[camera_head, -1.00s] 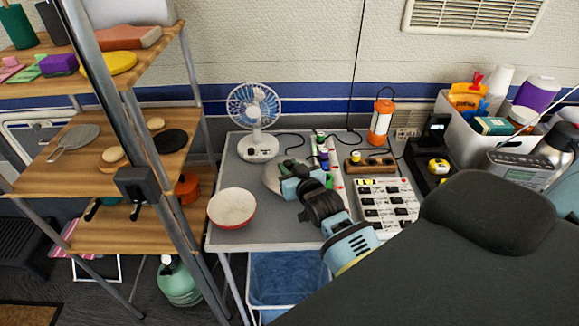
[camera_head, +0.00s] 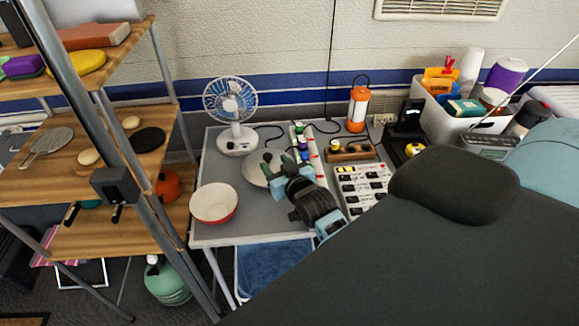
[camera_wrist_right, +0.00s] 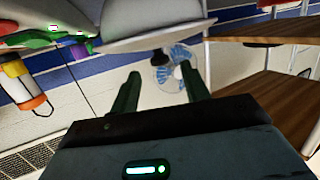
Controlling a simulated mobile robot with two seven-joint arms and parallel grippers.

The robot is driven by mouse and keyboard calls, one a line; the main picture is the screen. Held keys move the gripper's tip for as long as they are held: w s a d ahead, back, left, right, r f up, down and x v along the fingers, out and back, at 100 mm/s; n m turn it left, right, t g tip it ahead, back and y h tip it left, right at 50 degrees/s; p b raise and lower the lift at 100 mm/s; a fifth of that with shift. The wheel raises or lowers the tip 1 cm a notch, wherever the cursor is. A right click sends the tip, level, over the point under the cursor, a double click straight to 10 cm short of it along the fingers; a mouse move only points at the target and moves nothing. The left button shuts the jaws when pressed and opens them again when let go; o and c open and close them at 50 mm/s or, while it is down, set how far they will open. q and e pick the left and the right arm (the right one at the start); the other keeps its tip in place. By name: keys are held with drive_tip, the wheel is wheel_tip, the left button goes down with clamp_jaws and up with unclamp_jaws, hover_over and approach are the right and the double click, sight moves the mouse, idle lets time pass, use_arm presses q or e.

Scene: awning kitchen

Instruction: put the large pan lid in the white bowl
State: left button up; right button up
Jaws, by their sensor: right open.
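The large pan lid (camera_head: 253,169) is a pale grey disc on the grey table, partly hidden behind my right gripper in the head view. The white bowl (camera_head: 214,204), white inside and red outside, stands at the table's front left corner, left of the lid, and looks empty. My right gripper (camera_head: 274,168) is over the lid's right side. In the right wrist view its two fingers (camera_wrist_right: 158,82) are open and empty; the lid (camera_wrist_right: 150,32) shows upside down beyond them, with a dark knob (camera_wrist_right: 160,57) roughly in line with the gap. My left gripper is not in view.
A fan (camera_head: 232,112) stands behind the lid. Bottles (camera_head: 303,145), a wooden block (camera_head: 350,152) and a switch panel (camera_head: 360,185) lie to its right. A shelf rack (camera_head: 85,170) stands left of the table. Table between lid and bowl is clear.

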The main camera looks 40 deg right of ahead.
drive_tip(key=v, duration=0.7)
drive_tip(key=shift+s, duration=0.4)
drive_tip(key=shift+a, duration=0.1)
